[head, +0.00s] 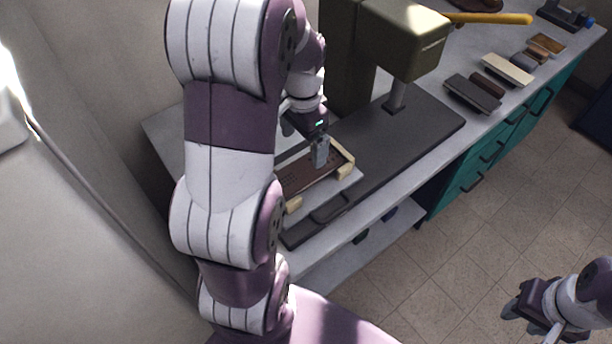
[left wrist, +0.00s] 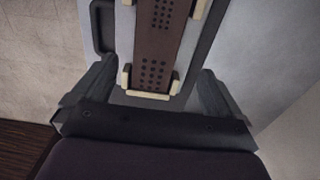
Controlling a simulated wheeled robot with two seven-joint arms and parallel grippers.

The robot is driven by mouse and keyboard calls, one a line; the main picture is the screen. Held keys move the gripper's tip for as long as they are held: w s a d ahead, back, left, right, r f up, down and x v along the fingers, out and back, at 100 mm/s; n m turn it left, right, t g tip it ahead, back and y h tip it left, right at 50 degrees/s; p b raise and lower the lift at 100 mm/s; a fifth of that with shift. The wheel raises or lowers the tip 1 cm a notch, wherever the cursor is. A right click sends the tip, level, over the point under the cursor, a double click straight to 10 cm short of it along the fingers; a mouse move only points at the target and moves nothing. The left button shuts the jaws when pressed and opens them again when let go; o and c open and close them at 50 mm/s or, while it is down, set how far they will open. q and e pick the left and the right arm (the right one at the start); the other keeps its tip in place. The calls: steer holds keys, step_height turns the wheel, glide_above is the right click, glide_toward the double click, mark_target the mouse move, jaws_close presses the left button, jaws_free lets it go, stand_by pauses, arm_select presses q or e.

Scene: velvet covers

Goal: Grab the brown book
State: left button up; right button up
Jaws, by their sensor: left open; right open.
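A flat brown piece with rows of small dark holes (head: 300,172) lies between cream corner blocks on a light plate under the press; I cannot tell whether it is the brown book. It also shows in the left wrist view (left wrist: 158,50), running between my fingers. My left gripper (head: 320,155) is open above this piece; in the left wrist view its fingers (left wrist: 157,72) stand apart on either side, with nothing held. Book-like blocks lie at the far right of the counter, including a dark brown one (head: 487,84) and a tan-brown one (head: 547,43). My right gripper (head: 520,312) is open and empty over the floor.
The olive press (head: 400,40) rises behind the plate on a dark base (head: 420,125). A dark block (head: 472,94), a cream block (head: 508,69) and a yellow handle (head: 490,18) are further right. Teal drawers (head: 485,165) stand below. The tiled floor is clear.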

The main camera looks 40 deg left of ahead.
mark_target(307, 169)
arm_select(q)
steer(key=f, duration=0.8)
steer(key=shift+w+d, duration=0.15)
steer(key=shift+d, duration=0.2)
steer(key=shift+r, duration=0.1)
steer(key=c, duration=1.1)
